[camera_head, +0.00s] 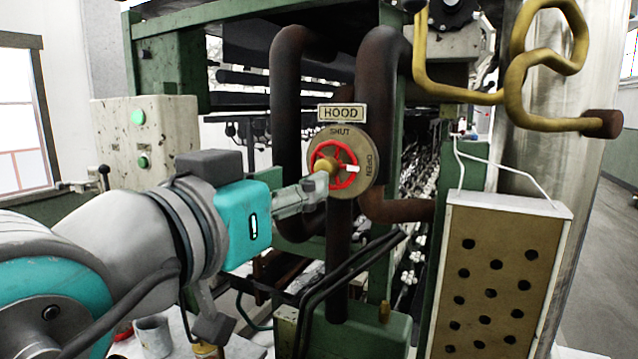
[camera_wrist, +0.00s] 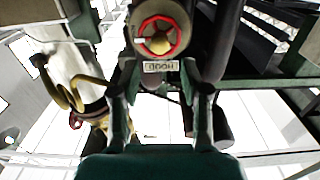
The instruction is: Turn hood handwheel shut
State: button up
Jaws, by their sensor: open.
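The red hood handwheel (camera_head: 344,184) has a brass hub and sits on a round brown dial plate (camera_head: 322,138) marked SHUT at the top and OPEN at the right. A white mark (camera_head: 353,169) on the wheel points right, toward the OPEN side. The HOOD label (camera_head: 342,113) is above the dial. My gripper (camera_head: 315,187) is in front of the wheel and covers its lower left. In the wrist view the wheel (camera_wrist: 175,36) appears upside down beyond my open, empty fingers (camera_wrist: 164,88). I see no clear contact with the rim.
Thick dark pipes (camera_head: 287,110) rise around the dial. A grey and green button box (camera_head: 150,145) is at the left. Bent yellow pipes (camera_head: 515,75) hang at the upper right, above a perforated panel box (camera_head: 500,270). A grey mug (camera_head: 153,336) stands at the lower left.

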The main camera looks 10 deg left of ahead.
aim_at(322, 170)
jog(key=shift+x, duration=3.5)
